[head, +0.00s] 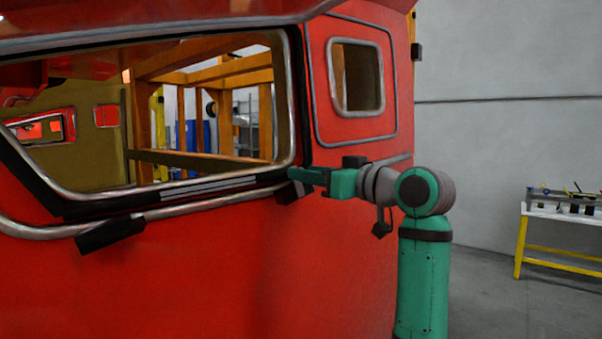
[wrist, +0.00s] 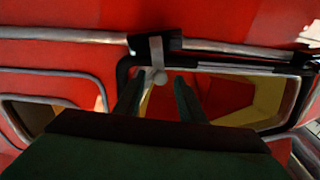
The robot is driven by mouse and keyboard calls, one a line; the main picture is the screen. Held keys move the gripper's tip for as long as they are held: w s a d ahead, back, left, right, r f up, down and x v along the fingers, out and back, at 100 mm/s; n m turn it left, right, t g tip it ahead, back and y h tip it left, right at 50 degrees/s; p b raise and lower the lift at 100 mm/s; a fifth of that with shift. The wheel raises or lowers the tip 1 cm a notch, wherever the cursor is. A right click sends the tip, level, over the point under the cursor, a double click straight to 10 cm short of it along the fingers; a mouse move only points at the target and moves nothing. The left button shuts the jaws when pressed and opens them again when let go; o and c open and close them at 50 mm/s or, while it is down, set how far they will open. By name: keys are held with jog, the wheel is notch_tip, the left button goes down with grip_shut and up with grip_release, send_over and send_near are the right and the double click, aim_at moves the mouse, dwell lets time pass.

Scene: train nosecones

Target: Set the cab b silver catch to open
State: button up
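The red cab (head: 250,270) has a large window with a metal-and-black frame. In the wrist view, a silver catch (wrist: 156,50) shows as a short grey bar with a rounded end, set against a black block on the window frame. My gripper (wrist: 159,84) is open, its two dark fingers apart on either side of the catch's rounded end. I cannot tell whether they touch it. In the head view my gripper (head: 296,174) is at the window's lower right corner, beside a black block (head: 290,192); the catch is hidden there. No label for cab b is readable.
Another black block (head: 110,235) sits below the window's lower left. A smaller window (head: 360,77) is on the cab's side, above my arm. A yellow-legged workbench (head: 565,208) with tools stands at the far right. The floor between is clear.

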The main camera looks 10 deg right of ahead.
jog(key=shift+x, duration=1.4)
grip_shut()
jog(key=shift+w+d+m, duration=0.1)
jog(key=shift+d+m, duration=0.1)
jog(key=shift+m, duration=0.5)
jog(key=shift+w+d+m, duration=0.1)
jog(key=shift+d+m, duration=0.15)
jog(key=shift+m, duration=0.45)
jog(key=shift+w+d+m+t+h, duration=0.1)
jog(key=shift+d+m+t+h, duration=0.2)
jog(key=shift+m, duration=0.65)
jog(key=shift+w+d+m+t+h, duration=0.15)
jog(key=shift+d+m, duration=0.25)
jog(key=shift+m, duration=0.55)
